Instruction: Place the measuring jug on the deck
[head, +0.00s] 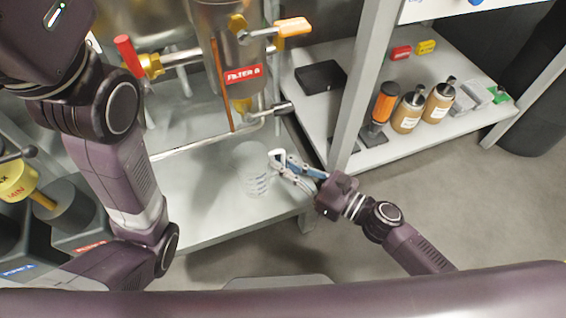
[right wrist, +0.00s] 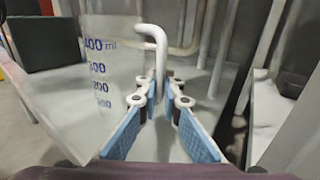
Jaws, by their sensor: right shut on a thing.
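The measuring jug (head: 250,172) is translucent, with graduation marks. It appears upright on, or just above, the pale grey deck (head: 200,228) below the filter vessel. I cannot tell whether its base touches. My right gripper (head: 283,163) comes from the right and is shut on the jug's white handle. In the right wrist view the jug (right wrist: 112,75) stands left of the blue-padded fingers (right wrist: 160,95), with blue ml marks facing me and its handle between the fingertips. My left arm crosses the left side of the head view; its gripper is out of view.
The steel filter vessel (head: 228,50) and its pipes stand behind the jug. A red-handled valve (head: 130,58) is at left. A grey upright post (head: 358,90) stands right of the jug. The shelf beyond it holds brown bottles (head: 408,112) and a black box (head: 320,77).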

